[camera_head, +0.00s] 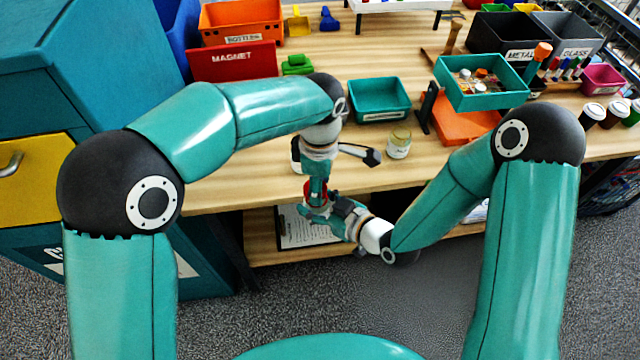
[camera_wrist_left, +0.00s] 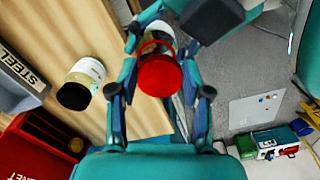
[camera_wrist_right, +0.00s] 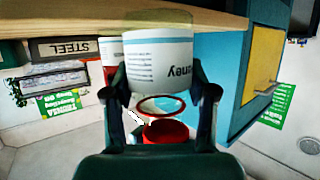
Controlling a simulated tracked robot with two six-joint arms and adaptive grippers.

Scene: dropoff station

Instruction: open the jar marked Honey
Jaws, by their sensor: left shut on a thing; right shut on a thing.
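The Honey jar (camera_wrist_right: 160,55), with a white label partly reading "ney", is between the fingers of my right gripper (camera_wrist_right: 160,95). It is held in the air off the table's front edge. Its red lid (camera_wrist_left: 158,75) shows in the left wrist view between the fingers of my left gripper (camera_wrist_left: 160,60), with the jar body (camera_wrist_left: 155,40) beyond it. In the head view the red lid (camera_head: 314,188) is a small patch between my left gripper (camera_head: 317,180) and my right gripper (camera_head: 325,210).
Another jar (camera_head: 398,143) with a dark lid in the left wrist view stands on the table (camera_head: 240,195). Behind it are a teal tray (camera_head: 378,115), a red bin marked Magnet (camera_head: 232,62) and an orange tray (camera_head: 465,130). A clipboard (camera_head: 305,230) lies on the lower shelf.

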